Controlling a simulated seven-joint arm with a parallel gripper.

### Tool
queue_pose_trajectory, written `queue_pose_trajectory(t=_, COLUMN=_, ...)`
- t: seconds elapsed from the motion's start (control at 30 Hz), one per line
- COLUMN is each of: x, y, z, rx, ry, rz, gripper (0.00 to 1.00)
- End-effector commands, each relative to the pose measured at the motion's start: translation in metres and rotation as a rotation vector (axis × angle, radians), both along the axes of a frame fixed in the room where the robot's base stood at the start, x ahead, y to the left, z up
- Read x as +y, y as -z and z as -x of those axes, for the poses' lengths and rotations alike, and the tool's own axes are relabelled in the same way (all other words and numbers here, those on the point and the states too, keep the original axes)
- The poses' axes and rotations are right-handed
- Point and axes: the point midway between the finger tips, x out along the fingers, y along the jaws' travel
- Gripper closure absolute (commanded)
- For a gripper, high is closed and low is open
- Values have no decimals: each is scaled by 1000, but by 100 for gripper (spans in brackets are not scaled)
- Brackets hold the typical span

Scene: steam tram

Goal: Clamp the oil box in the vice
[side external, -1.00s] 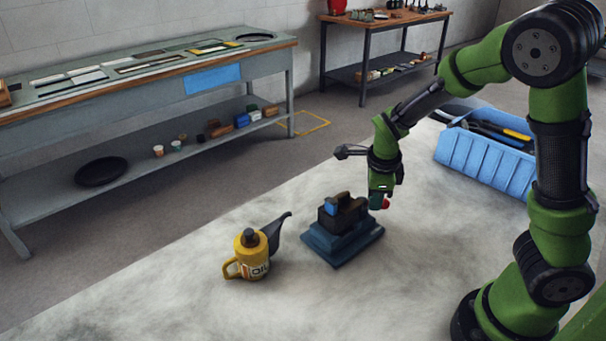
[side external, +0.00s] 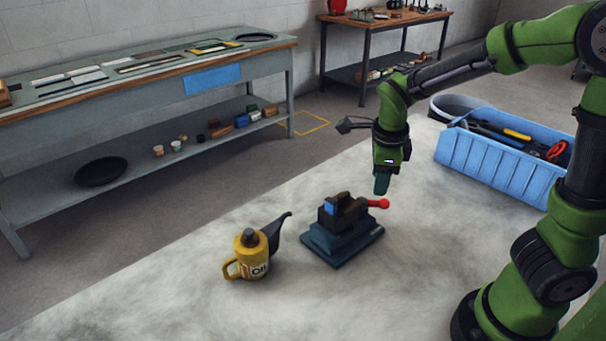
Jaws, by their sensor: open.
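The vice (side external: 342,236) stands on the pale work surface, with a dark blue stepped base and black jaws. A small blue block (side external: 329,209), which may be the oil box, sits at the left of the jaws; I cannot tell whether it is gripped. A red-knobbed handle (side external: 378,203) sticks out from the vice's right side. My gripper (side external: 381,186) is open, pointing down above and just behind the red knob, apart from it. Nothing shows between its fingers, which are small and partly merged in this view.
A yellow oil can (side external: 251,258) with a dark spout stands close left of the vice. A blue crate (side external: 484,162) of tools lies at the right, with a dark round thing (side external: 452,105) behind it. The surface in front of the vice is clear.

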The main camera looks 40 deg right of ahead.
Motion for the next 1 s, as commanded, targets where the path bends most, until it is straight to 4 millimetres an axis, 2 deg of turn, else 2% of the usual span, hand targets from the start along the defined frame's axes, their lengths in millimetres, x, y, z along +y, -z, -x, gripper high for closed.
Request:
queue_pose_trajectory(t=0.03, x=3, y=-13, z=0, rx=-8, ry=-5, rz=-5, gripper=57)
queue_pose_trajectory(t=0.2, x=7, y=-53, z=5, rx=-8, ry=1, rz=-3, gripper=57)
queue_pose_trajectory(t=0.4, x=12, y=-85, z=10, rx=-3, ry=4, rz=1, gripper=57)
queue_pose_trajectory(t=0.6, x=14, y=-97, z=12, rx=-1, ry=4, rz=2, gripper=57)
queue_pose_trajectory(t=1.0, x=14, y=-98, z=12, rx=5, ry=-39, rz=8, gripper=57)
